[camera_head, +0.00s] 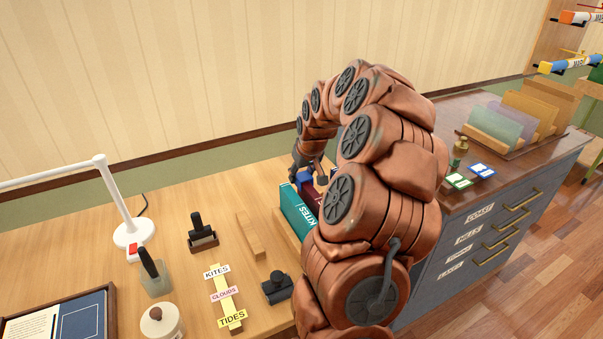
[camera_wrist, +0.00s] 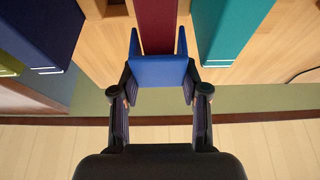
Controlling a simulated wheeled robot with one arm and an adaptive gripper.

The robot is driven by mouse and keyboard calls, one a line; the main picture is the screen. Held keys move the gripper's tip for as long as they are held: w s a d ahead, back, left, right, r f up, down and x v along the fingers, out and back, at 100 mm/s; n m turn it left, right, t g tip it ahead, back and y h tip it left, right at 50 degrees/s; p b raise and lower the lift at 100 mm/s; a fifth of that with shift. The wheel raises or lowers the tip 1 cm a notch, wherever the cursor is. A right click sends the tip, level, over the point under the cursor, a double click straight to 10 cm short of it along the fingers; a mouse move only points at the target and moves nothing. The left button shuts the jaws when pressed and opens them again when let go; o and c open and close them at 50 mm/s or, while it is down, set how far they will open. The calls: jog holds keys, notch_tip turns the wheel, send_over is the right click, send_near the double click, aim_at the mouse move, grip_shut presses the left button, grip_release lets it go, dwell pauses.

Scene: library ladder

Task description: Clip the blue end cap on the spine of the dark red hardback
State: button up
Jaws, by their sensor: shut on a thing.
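The blue end cap (camera_wrist: 160,72) is between the two fingers of my gripper (camera_wrist: 160,98), which are shut on it. Its two side prongs point toward the dark red hardback (camera_wrist: 156,25) and appear on either side of the book's near end. I cannot tell whether the cap touches the spine or how far it is on. In the head view the blue cap (camera_head: 304,178) shows under my gripper (camera_head: 306,170), beside the dark red hardback (camera_head: 313,194), which my arm partly hides.
A teal book (camera_head: 297,213) lettered KITES stands close beside the red one; it also shows in the wrist view (camera_wrist: 232,30). A navy book (camera_wrist: 38,32) stands on the other side, with a gap. Label strips (camera_head: 226,297), a black stamp (camera_head: 202,232) and a lamp (camera_head: 130,232) occupy the table.

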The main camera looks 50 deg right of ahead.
aim_at(301, 173)
dwell(0.4)
jog(key=o, duration=1)
jog(key=o, duration=0.4)
jog(key=shift+r, duration=0.15)
jog(key=shift+r+p, duration=0.35)
jog(key=shift+r, duration=3)
